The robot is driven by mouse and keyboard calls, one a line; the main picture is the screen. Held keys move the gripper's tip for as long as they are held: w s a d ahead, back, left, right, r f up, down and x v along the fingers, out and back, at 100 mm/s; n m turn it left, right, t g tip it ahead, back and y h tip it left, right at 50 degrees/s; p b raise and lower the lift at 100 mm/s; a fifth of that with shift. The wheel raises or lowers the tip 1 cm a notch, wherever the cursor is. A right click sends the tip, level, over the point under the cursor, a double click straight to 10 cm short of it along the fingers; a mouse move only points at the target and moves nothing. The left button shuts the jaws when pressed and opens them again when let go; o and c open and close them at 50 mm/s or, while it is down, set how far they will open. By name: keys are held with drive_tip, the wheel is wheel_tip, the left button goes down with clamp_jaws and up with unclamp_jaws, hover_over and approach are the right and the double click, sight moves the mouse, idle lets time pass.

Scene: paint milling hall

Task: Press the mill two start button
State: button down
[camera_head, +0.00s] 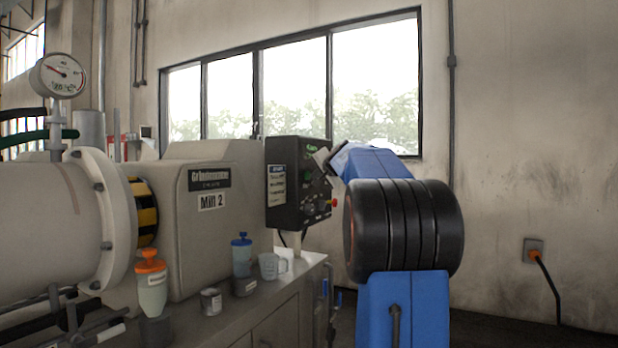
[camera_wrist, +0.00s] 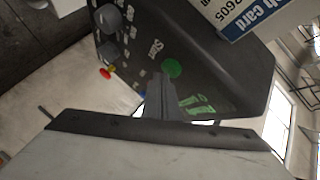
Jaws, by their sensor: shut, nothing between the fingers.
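The Mill 2 machine (camera_head: 205,195) is a beige housing with a "Mill 2" label. A dark control box (camera_head: 285,212) stands at its right end; its face also fills the top of the wrist view (camera_wrist: 215,75). A round green button (camera_wrist: 172,68) sits on that face, with small white lettering beside it. My gripper (camera_wrist: 158,78) is shut and empty, its tips just beside the green button in the picture; I cannot tell whether they touch it. In the head view my gripper (camera_head: 324,158) is at the box's upper right, and my arm hides part of the face.
A red stop knob (camera_head: 333,202) sticks out low on the box; it shows in the wrist view (camera_wrist: 105,73) too. A white card (camera_wrist: 245,12) hangs on the box. Bottles (camera_head: 241,258), a measuring cup (camera_head: 269,266) and a can (camera_head: 211,301) stand on the bench below.

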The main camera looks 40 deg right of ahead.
drive_tip(key=shift+w+a, duration=0.2)
drive_tip(key=shift+w, duration=0.25)
idle(0.8)
drive_tip(key=shift+s, duration=0.1)
drive_tip(key=shift+s+d, duration=0.35)
drive_tip(key=shift+s, duration=0.35)
drive_tip(key=shift+s, duration=0.1)
drive_tip(key=s, duration=0.1)
drive_tip(key=s+d, duration=0.1)
drive_tip(key=s, duration=0.1)
drive_tip(key=s+d, duration=0.1)
drive_tip(key=shift+s, duration=0.25)
idle(0.4)
drive_tip(key=shift+a, duration=0.1)
idle(0.6)
